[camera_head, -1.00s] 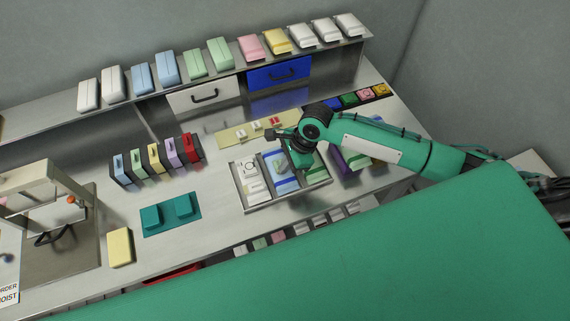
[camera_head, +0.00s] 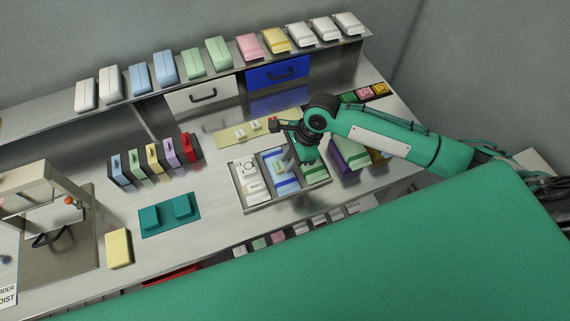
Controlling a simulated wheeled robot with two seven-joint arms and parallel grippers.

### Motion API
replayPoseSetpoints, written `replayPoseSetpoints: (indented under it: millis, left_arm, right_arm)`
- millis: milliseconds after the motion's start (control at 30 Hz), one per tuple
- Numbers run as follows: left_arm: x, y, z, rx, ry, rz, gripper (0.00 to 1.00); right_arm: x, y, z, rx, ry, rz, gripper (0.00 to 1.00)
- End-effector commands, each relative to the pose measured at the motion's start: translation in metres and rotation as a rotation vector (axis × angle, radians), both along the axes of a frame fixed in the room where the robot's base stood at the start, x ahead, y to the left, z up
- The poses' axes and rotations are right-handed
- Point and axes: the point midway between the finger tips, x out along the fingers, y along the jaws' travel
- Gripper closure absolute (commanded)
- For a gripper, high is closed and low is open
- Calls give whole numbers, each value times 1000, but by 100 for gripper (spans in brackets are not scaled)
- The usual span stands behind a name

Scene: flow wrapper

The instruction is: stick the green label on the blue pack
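A shallow metal tray (camera_head: 259,208) on the bench holds a white pack (camera_head: 252,188), a blue-and-white pack (camera_head: 286,187) in the middle, and a green-and-white pack (camera_head: 315,174) on the right. My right gripper (camera_head: 290,157) reaches down over the blue pack, partly covering its upper part. Its fingers are small and partly hidden by the wrist, so I cannot tell whether they are open or shut, or whether they hold a label. Small coloured squares lie at the back right, among them a green one (camera_head: 348,97). I cannot tell whether it is the green label. My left gripper is out of view.
A purple-sided box (camera_head: 346,163) stands right of the tray. A pale strip (camera_head: 228,139) with small pieces lies behind it. Coloured upright holders (camera_head: 154,158), a teal fixture (camera_head: 155,233) and a yellow block (camera_head: 119,248) are to the left. A shelf with packs (camera_head: 195,64) runs behind.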

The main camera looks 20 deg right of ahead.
Motion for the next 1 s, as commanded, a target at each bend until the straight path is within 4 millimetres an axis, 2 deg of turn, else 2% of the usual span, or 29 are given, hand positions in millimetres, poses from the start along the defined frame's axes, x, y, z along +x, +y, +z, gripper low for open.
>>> replayPoseSetpoints:
  millis: [300,500,700,1000]
  left_arm:
    - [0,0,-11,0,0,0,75]
    - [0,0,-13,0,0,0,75]
    - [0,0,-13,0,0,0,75]
    - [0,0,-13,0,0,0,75]
  right_arm:
    - [-2,-28,68,2,-7,-1,76]
    - [-3,-38,94,2,-7,-2,76]
    - [-4,-40,101,2,-6,-1,76]
    - [-4,-40,101,3,-6,-1,76]
